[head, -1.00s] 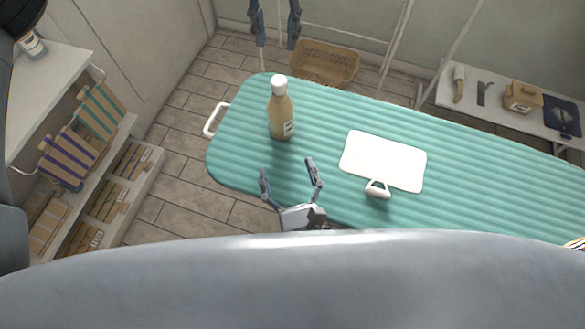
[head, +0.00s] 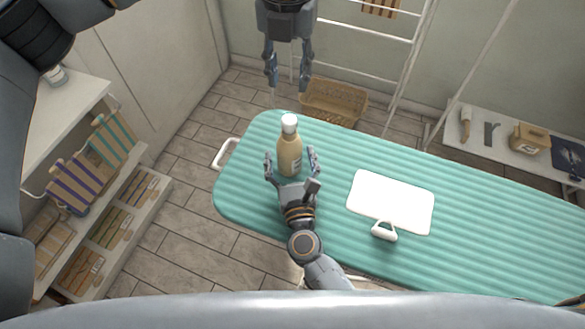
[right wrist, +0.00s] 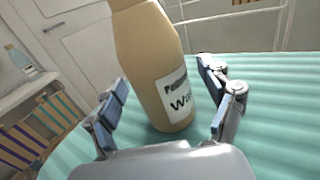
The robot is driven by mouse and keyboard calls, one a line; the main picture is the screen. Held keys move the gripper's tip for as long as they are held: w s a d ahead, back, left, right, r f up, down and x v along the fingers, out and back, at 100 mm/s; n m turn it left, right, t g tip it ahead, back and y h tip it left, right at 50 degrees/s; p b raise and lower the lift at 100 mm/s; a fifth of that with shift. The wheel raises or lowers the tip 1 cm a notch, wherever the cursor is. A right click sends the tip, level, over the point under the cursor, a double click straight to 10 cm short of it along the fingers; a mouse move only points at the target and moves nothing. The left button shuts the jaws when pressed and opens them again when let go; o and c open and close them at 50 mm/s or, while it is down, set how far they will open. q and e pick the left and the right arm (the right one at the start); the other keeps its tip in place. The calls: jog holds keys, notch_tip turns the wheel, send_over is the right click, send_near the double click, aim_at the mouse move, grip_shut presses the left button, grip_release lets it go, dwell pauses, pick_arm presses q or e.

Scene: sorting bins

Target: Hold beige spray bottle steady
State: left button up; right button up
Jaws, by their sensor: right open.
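The beige spray bottle (head: 289,152) with a white cap stands upright near the left end of the green ironing board. My right gripper (head: 292,160) is open at the bottle's near side, with one finger on each side of it. In the right wrist view the bottle (right wrist: 152,60) stands between the two open fingers (right wrist: 165,108), its label facing right and its top cut off. A gap shows beside each finger. My left gripper (head: 288,78) hangs open and empty above and beyond the board's far edge.
The green ironing board (head: 470,220) carries a white plate-like iron rest (head: 390,200) right of the bottle. A wicker basket (head: 334,100) stands on the floor behind. Shelves (head: 150,195) stand left, and a side table (head: 500,150) with tools stands at back right.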

jog(key=shift+w, duration=0.2)
jog(key=c, duration=1.4)
pick_arm(q)
jog(key=shift+c, duration=0.6)
pick_arm(e)
jog(key=shift+c, duration=1.2)
pick_arm(q)
grip_shut()
